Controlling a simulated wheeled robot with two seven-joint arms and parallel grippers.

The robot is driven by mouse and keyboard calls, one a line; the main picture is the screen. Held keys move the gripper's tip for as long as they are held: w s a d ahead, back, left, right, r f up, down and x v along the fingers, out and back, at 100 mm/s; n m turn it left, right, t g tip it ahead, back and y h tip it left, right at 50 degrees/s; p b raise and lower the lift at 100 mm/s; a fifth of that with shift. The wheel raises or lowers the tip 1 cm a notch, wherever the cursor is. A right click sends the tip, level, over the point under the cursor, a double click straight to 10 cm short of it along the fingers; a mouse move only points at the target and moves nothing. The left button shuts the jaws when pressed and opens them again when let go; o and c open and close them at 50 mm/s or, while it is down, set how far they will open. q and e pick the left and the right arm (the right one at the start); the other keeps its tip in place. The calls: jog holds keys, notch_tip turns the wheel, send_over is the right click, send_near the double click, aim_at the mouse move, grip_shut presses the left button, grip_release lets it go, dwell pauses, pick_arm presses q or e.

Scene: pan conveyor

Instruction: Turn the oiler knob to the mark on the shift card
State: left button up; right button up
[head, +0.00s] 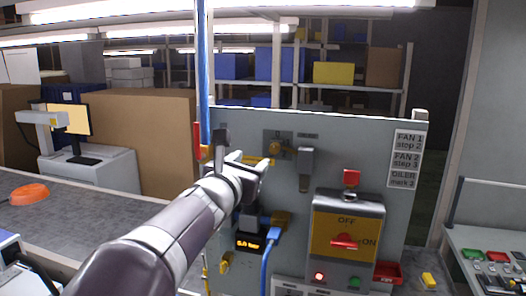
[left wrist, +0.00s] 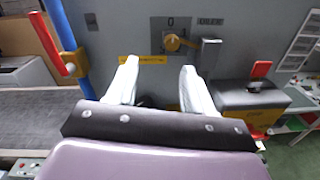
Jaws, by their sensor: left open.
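The oiler knob (left wrist: 172,43) is a small brass-yellow knob on a dark plate on the grey panel, with an OILER label (left wrist: 210,21) beside it. It also shows in the head view (head: 275,149). Its pointer seems to lean right, but the marks are too small to read surely. My left gripper (head: 262,165) is open and empty, just below and in front of the knob. It also shows in the left wrist view (left wrist: 158,68).
A grey box (left wrist: 210,52) juts out right of the knob. A yellow ON/OFF switch (head: 346,240) with a red handle is lower right. A blue pole with a red lever (head: 198,140) stands left. A conveyor (head: 90,215) carries an orange pan (head: 29,194).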

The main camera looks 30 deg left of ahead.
aim_at(273, 150)
pick_arm(q)
jog(key=w, duration=0.3)
jog(key=w+d+p, duration=0.1)
jog(key=w, duration=0.2)
jog(key=w+p, duration=0.1)
jog(key=w, duration=0.2)
jog(key=shift+w+d+r, duration=0.1)
jog(key=shift+w+d, duration=0.05)
jog(key=shift+d, duration=0.1)
jog(key=shift+a+p, duration=0.3)
jog(key=shift+s+a, duration=0.2)
jog(key=shift+a, duration=0.45)
jog(key=shift+w+d, duration=0.15)
jog(key=shift+d, duration=0.1)
jog(key=shift+c, duration=1)
jog(key=shift+w+d, duration=0.1)
jog(key=shift+d, duration=0.1)
jog(key=c, duration=0.5)
grip_shut()
jog(key=shift+a, duration=0.15)
pick_arm(e)
jog(key=shift+w+d+r, duration=0.25)
jog(key=shift+d+r, duration=0.1)
jog(key=shift+r, duration=0.25)
jog(key=shift+w+d+r, duration=0.2)
jog(key=shift+d+r, duration=0.1)
jog(key=shift+r, duration=0.3)
